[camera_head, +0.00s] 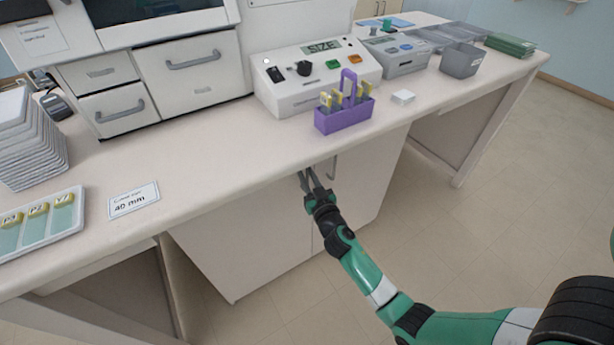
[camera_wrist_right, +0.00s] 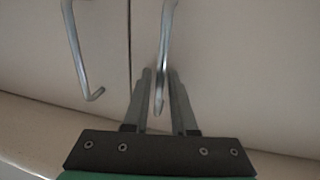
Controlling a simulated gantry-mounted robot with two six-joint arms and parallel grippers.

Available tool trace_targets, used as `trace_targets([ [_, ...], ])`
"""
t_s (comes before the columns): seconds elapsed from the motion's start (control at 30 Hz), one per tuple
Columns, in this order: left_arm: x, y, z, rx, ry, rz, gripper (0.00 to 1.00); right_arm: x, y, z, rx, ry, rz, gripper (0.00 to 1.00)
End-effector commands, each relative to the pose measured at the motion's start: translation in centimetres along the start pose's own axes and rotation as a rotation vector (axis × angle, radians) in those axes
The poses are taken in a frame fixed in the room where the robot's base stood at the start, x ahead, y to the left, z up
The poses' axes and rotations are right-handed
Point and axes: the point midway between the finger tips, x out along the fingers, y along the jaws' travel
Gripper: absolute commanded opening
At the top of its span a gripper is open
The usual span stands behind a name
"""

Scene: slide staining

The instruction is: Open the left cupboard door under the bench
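The left cupboard door (camera_head: 240,245) under the bench looks shut, flush with the right door (camera_head: 355,205). My right gripper (camera_head: 306,173) is at the upper right part of the left door, by the seam. In the right wrist view the gripper (camera_wrist_right: 160,75) has its two fingers apart, one on each side of a metal bar handle (camera_wrist_right: 166,35). Gaps show beside the bar, so the fingers do not look closed on it. The other door's handle (camera_wrist_right: 80,55) is left of the seam there, and right of my gripper in the head view (camera_head: 332,168). My left gripper is not in view.
The bench top (camera_head: 235,150) overhangs the doors just above my right gripper. A purple slide rack (camera_head: 343,118) stands near the bench edge above the handles. A slide tray (camera_head: 40,230) and label card (camera_head: 134,199) lie at left. The floor before the doors is clear.

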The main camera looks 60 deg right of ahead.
Motion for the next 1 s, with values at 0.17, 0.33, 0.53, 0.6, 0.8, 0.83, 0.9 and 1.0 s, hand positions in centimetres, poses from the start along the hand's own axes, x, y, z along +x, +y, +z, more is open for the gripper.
trace_targets([
  [0.17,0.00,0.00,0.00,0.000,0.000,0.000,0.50,-0.03,0.00,0.00,0.000,0.000,0.000,0.03],
  [0.33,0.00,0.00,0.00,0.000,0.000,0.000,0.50,-0.04,0.00,-0.01,0.000,0.000,0.000,0.00],
  [0.53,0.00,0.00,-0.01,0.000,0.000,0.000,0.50,-0.04,0.00,-0.01,0.000,0.000,0.000,0.00],
  [0.6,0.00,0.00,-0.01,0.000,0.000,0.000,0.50,-0.04,0.01,-0.01,0.000,0.000,0.000,0.00],
  [0.8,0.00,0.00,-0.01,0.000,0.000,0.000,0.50,-0.04,0.00,-0.02,0.000,0.000,0.000,0.00],
  [0.83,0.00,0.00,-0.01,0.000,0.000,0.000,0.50,-0.04,0.00,-0.02,0.000,0.000,0.000,0.00],
  [0.9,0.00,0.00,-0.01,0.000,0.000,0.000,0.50,-0.04,0.00,-0.02,0.000,0.000,0.000,0.00],
  [1.0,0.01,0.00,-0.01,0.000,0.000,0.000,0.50,-0.04,0.00,-0.02,0.000,0.000,0.000,0.00],
])
